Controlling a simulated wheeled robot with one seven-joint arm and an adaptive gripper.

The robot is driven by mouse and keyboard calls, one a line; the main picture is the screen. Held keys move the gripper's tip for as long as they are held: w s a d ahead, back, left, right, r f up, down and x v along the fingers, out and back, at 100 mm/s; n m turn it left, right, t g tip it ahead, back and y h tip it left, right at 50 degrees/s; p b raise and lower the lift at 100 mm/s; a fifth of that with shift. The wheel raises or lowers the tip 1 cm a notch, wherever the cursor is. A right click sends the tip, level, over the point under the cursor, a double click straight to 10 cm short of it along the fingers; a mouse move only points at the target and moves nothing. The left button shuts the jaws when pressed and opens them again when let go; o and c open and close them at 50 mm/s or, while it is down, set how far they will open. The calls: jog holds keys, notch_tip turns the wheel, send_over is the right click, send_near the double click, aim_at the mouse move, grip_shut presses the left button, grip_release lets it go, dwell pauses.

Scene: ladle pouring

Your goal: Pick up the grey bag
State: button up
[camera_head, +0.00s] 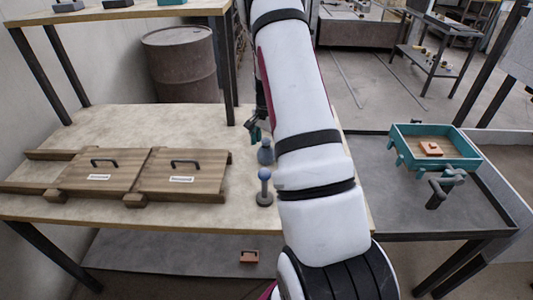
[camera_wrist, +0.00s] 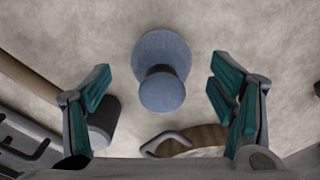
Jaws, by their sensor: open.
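The grey bag (camera_wrist: 162,65) looks blue-grey, with a round body and a narrower rounded top. In the wrist view it lies between and beyond my two teal fingers, with bare tabletop around it. My gripper (camera_wrist: 160,76) is open, its fingers spread wide on either side, and I see no contact. In the head view a blue-grey rounded thing (camera_head: 265,152), which looks like the same bag, stands on the table beside my arm. My gripper is mostly hidden behind the arm there; a teal finger (camera_head: 254,134) shows just above it.
A blue-topped post on a dark base (camera_head: 264,190) stands nearer on the table (camera_head: 110,125). Wooden lidded boxes (camera_head: 105,170) with black handles are at left. A teal tray (camera_head: 440,160) sits at right. A grey cylinder (camera_wrist: 104,124) is by the left finger in the wrist view.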

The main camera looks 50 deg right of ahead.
jog(key=shift+f, duration=1.9)
jog(key=c, duration=1.3)
jog(key=shift+o, duration=0.2)
jog(key=shift+w+r, duration=0.1)
